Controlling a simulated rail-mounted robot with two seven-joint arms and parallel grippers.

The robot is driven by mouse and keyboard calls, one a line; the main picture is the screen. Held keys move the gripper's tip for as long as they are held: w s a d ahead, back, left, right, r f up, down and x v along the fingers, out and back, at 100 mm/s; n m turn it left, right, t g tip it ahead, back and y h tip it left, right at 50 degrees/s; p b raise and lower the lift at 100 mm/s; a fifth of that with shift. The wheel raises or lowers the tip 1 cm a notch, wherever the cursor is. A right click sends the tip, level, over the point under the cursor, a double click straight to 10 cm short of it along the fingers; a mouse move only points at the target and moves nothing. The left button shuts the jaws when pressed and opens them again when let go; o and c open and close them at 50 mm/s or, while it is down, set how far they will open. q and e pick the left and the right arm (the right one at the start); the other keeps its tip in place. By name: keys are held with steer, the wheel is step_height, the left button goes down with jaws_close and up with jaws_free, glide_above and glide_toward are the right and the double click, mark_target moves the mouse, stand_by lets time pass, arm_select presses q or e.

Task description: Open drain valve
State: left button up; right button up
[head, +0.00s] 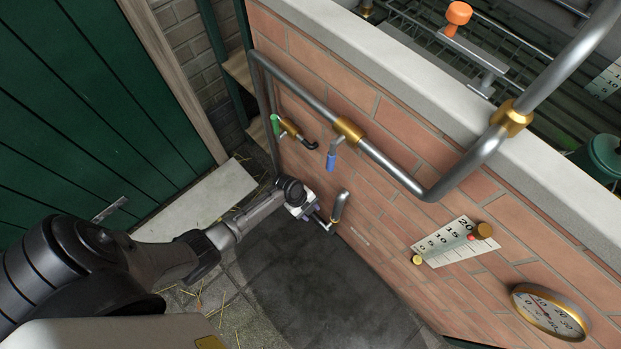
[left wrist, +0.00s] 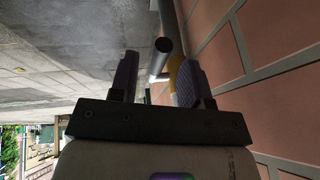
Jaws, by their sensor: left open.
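A grey-handled valve (head: 339,206) sits low on the brick wall, with a brass fitting at its base. I take it for the drain valve. In the left wrist view, a grey tubular handle (left wrist: 162,46) shows, its dark round end facing me, with brass (left wrist: 174,74) behind it. My left gripper (head: 325,222) is open at the valve, near its lower end. In the left wrist view my fingers (left wrist: 158,64) stand apart, with the handle's end between or just beyond their tips. I cannot tell whether they touch it. My right gripper is in neither view.
Higher on the wall are a green-handled tap (head: 275,124), a blue-handled valve (head: 331,161) and a steel pipe (head: 395,169). A scale plate (head: 447,246) and round dial (head: 549,312) are at right. The paved floor (head: 290,290) below is open.

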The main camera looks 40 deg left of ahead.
arm_select(q)
steer(key=shift+w+d+f, duration=0.1)
steer(key=shift+d+f, duration=0.2)
steer(key=shift+f, duration=0.25)
jaws_close()
